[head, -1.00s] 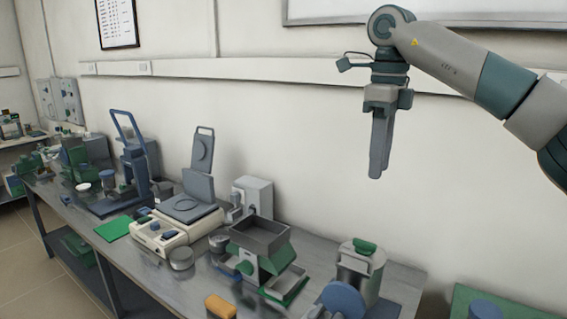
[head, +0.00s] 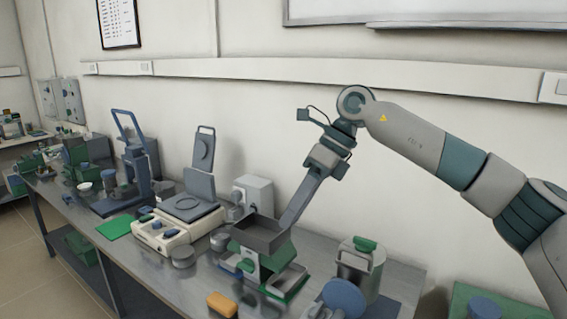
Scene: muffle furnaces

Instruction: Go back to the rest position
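My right arm comes in from the right edge in the head view. My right gripper (head: 292,220) is tilted, its long fingers pointing down and to the left. In the picture its tips lie by the right rim of a grey hopper on a green-sided device (head: 262,240); I cannot tell whether they touch. The fingers overlap from this side, so their opening cannot be told. Nothing is seen hanging from them. My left gripper is not in view.
The wall above the bench has a pale rail (head: 230,67).

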